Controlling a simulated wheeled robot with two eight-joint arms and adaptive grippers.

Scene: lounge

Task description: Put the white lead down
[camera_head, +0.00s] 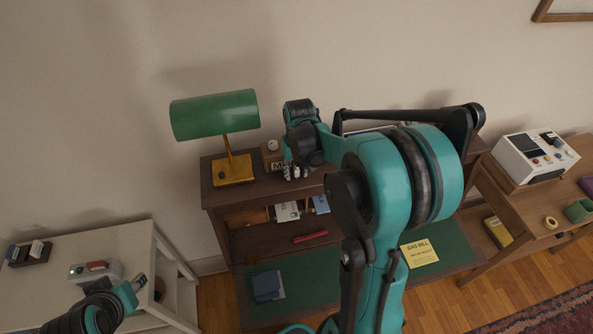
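I cannot make out a white lead for certain in this view. My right gripper (292,172) is at the top of the wooden desk, just right of a small brown box (271,161) marked with an "M". Its fingers are small and pale here, and I cannot tell whether they are open or hold anything. My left gripper (137,284) is at the lower left, over the right side of the white cabinet, beside a small white device (93,270) with a red part. Its fingertips are too small to read.
A green lamp (214,114) stands on the desk's upper shelf (225,197). A red pen-like object (310,237), a dark blue notebook (267,286) and a yellow gas bill (419,254) lie below. A white machine (535,156) stands at right. My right arm hides the desk's middle.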

